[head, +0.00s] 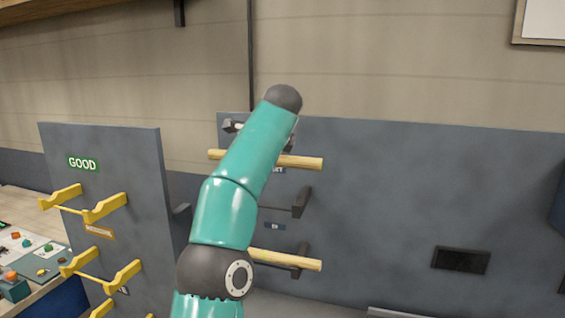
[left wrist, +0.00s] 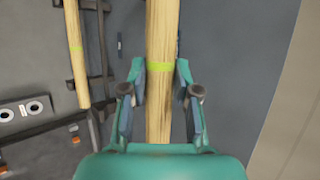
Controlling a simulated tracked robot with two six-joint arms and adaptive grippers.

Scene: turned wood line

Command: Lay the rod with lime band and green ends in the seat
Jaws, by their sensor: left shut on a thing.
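My left gripper (left wrist: 161,75) is shut on a pale wooden rod (left wrist: 159,100) with a lime band between the fingers. Both ends of this rod are out of frame or hidden in the left wrist view, so I cannot see their colour. In the head view, my teal arm crosses in front of a rod (head: 305,162) at the upper dark hooks, which appears to be the held one; the gripper is hidden. A grey board marked GOOD carries yellow seats: an upper one (head: 104,207) and a middle one (head: 126,275), both empty, and a third cut off below.
A second rod (head: 290,261) lies lower on the grey rack panel (head: 400,180); in the left wrist view it has a lime band (left wrist: 75,60). Empty dark hooks (head: 301,203) sit between the rods. A bench with small parts (head: 25,250) stands left.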

